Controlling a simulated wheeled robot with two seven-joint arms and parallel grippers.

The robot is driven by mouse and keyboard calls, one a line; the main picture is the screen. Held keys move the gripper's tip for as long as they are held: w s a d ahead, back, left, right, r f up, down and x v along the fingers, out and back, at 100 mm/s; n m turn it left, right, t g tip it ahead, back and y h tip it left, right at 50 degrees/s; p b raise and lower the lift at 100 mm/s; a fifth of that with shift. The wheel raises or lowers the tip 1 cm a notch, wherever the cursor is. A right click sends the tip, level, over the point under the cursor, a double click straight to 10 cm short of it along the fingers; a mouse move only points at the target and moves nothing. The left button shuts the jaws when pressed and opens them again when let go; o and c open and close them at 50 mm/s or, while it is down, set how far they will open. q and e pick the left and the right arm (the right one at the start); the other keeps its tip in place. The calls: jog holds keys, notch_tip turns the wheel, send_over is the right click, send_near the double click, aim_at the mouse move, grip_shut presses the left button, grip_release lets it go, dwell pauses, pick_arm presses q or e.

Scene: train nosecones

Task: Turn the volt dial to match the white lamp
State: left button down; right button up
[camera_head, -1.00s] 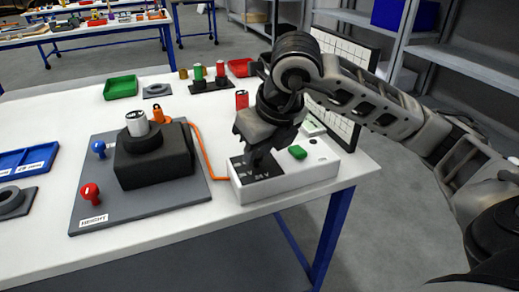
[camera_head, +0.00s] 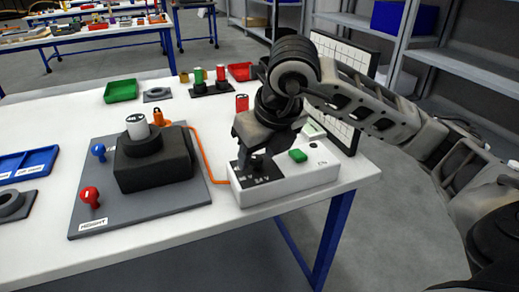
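The white control box (camera_head: 310,178) sits at the table's front right edge, with a black panel (camera_head: 262,184) with white markings on its left part. A green button (camera_head: 298,155) is on its right part. My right gripper (camera_head: 256,165) points down over the black panel, its fingertips at or just above it. The volt dial is not clearly seen; the gripper covers that spot. Whether the fingers are closed on it I cannot tell. I cannot make out which lamp is the white one or the dial's setting. My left gripper is not in view.
An orange cable (camera_head: 204,158) runs from the box to a grey board (camera_head: 135,210) carrying a black block (camera_head: 153,165), a white cylinder (camera_head: 138,127) and red and blue knobs. A gridded panel (camera_head: 338,125) stands behind my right arm. Green (camera_head: 121,90) and blue trays (camera_head: 28,164) lie left.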

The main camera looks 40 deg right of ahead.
pick_arm(q)
jog(key=p, duration=0.1)
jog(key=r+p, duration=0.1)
jog(key=p, duration=0.1)
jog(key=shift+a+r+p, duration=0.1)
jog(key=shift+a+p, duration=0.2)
pick_arm(e)
jog(key=v, duration=1.6)
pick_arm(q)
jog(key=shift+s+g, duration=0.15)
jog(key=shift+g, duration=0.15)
